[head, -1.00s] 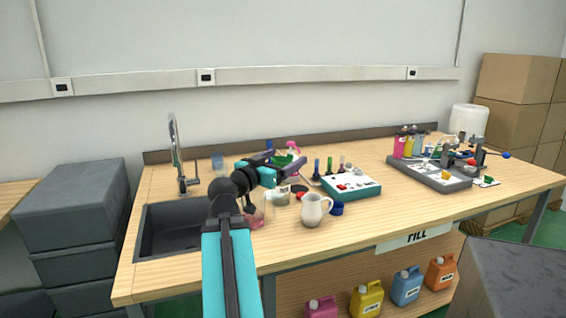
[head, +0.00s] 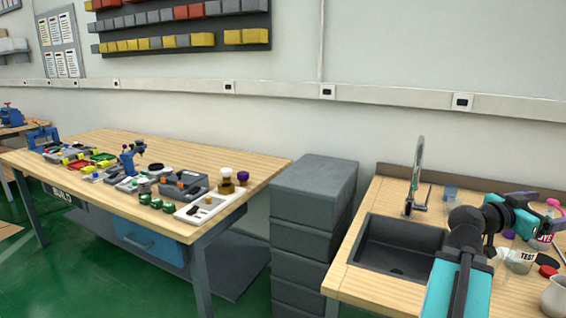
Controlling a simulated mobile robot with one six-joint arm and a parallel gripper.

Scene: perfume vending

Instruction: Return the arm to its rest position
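My arm, teal and black, reaches up from the bottom right of the head view over the right-hand bench. My gripper (head: 541,212) is at the right edge, above the bench top near the sink. Its two dark fingers look spread apart, and I see nothing held between them.
A dark sink (head: 397,247) with a tall tap (head: 417,180) lies left of my arm. A white jug (head: 556,297) is cut off at lower right. Stacked grey crates (head: 314,190) stand between this bench and the build bench (head: 222,153). Green floor is open in front.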

